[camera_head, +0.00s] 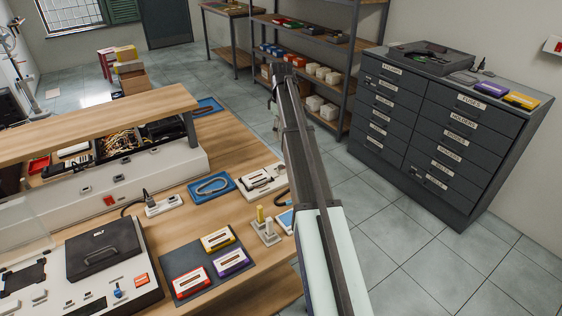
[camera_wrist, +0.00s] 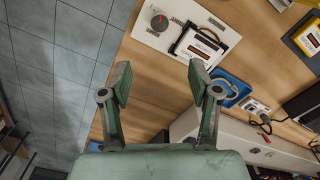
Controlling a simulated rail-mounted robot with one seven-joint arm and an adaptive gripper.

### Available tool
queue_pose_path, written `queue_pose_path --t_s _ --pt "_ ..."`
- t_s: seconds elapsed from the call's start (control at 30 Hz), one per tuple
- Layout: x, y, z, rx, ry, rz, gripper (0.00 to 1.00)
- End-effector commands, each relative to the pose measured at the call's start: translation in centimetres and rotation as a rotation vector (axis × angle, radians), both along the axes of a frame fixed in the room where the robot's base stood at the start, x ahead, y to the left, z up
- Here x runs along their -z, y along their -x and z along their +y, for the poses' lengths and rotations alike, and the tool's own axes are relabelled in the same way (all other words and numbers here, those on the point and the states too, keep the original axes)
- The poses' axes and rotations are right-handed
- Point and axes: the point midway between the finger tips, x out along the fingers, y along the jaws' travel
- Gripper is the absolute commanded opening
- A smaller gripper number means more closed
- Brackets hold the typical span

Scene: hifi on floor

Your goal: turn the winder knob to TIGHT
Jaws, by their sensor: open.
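The winder (camera_wrist: 150,40) is a white panel with a round dark grey knob (camera_wrist: 159,22) near the top of the wrist view. The knob carries a small red mark. Lettering beside it is too small to read, so I cannot tell its setting. A cassette in a dark frame (camera_wrist: 200,43) sits on the same panel. A similar white panel with a cassette (camera_head: 262,181) shows in the head view, partly behind my arm. My gripper (camera_wrist: 160,80) is open and empty. In the wrist picture its fingers appear below the knob, apart from it.
A blue tray with a cable (camera_head: 211,187) and a small white socket box (camera_head: 163,204) lie beside the panel. Several cassettes rest on a dark mat (camera_head: 186,266). Two small upright posts (camera_head: 265,228) stand near the bench edge. Grey drawers (camera_head: 440,130) stand across open floor.

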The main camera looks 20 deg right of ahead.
Motion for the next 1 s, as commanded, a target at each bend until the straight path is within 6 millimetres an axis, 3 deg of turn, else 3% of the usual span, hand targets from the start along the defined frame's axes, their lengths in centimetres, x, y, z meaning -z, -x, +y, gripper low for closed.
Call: queue_pose_path --t_s 0.27,0.7,1.0 --pt "3.0 0.2 0.1 0.0 -0.002 0.003 0.62" --pt "11.6 0.1 0.0 0.0 -0.002 0.003 0.62" --pt "16.0 0.0 0.0 0.0 -0.001 0.002 0.62"
